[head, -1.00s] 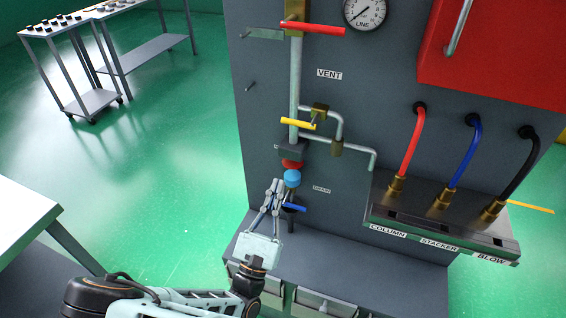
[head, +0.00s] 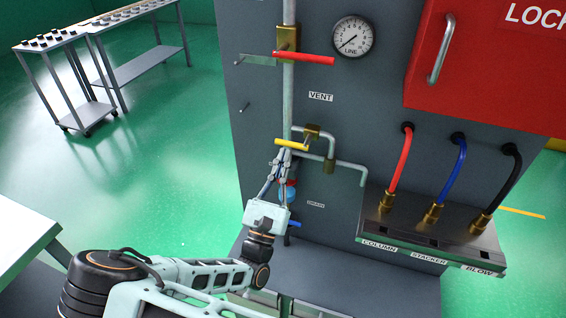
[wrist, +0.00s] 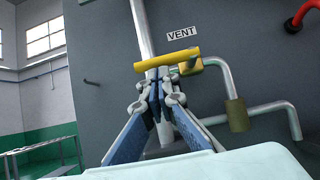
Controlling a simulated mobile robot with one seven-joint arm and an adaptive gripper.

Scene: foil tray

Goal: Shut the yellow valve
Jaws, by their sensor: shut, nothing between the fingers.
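The yellow valve handle (head: 291,144) sits on a brass body (head: 312,131) on the branch pipe below the VENT label. The handle lies about crosswise to the vertical pipe, tilted slightly. In the wrist view the yellow handle (wrist: 167,59) spans the upper middle, just beyond my fingertips. My gripper (head: 285,152) is shut and empty, its tips just below the handle. It also shows in the wrist view (wrist: 160,88). I cannot tell whether the tips touch the handle.
A red handle (head: 304,58) is higher on the pipe, beside the LINE gauge (head: 353,37). A blue handle (head: 294,223) is low, near my wrist. Red, blue and black hoses (head: 400,160) enter a block at right. A red box (head: 490,70) is upper right.

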